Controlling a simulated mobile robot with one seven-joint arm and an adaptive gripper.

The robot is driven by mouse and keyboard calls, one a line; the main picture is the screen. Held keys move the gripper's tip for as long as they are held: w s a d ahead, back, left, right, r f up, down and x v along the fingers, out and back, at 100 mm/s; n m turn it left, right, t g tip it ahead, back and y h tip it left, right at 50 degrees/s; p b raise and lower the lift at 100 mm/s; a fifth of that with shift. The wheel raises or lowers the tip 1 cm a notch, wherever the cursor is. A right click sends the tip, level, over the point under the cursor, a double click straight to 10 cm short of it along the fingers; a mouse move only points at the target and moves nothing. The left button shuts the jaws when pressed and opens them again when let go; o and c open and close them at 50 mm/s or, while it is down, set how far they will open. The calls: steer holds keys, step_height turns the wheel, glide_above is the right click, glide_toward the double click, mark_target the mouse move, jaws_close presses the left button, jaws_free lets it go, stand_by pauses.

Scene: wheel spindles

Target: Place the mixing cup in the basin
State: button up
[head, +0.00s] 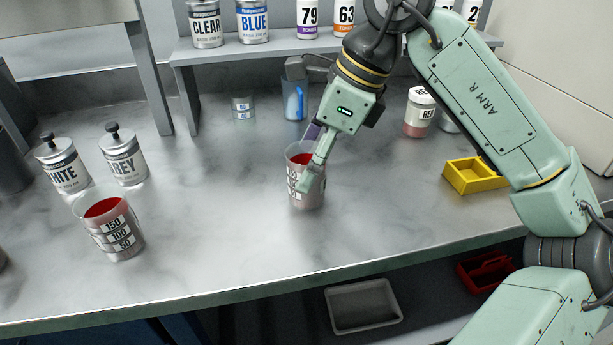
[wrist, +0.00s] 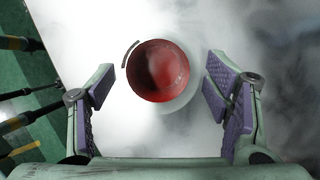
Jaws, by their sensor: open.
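A clear mixing cup (head: 306,192) with red contents and printed measure marks stands upright on the bench in the middle of the head view. My gripper (head: 314,162) is lowered to it from above, open, with its fingers at either side. In the wrist view the cup (wrist: 158,70) shows from above between the spread purple finger pads of my gripper (wrist: 162,88), with gaps on both sides. A second similar cup (head: 117,241) with red contents stands at the left. A shallow grey basin-like tray (head: 363,325) lies below the bench's front edge.
White (head: 63,165) and grey (head: 124,155) paint cans stand at left. A blue jug (head: 294,98) and small tin (head: 242,107) stand behind the middle cup. A yellow tray (head: 474,176) and labelled jar (head: 418,112) are at right. A red bin (head: 486,271) sits below. The front middle bench is clear.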

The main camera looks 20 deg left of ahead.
mark_target(298, 179)
steer(key=p+x, duration=0.1)
steer(key=x, duration=0.4)
steer(key=shift+s+a, duration=0.15)
steer(key=shift+s, duration=0.05)
steer(key=shift+c, duration=0.2)
steer(key=shift+r, duration=0.1)
steer(key=c, duration=1.2)
steer(key=shift+o, duration=0.2)
steer(key=shift+r, duration=0.1)
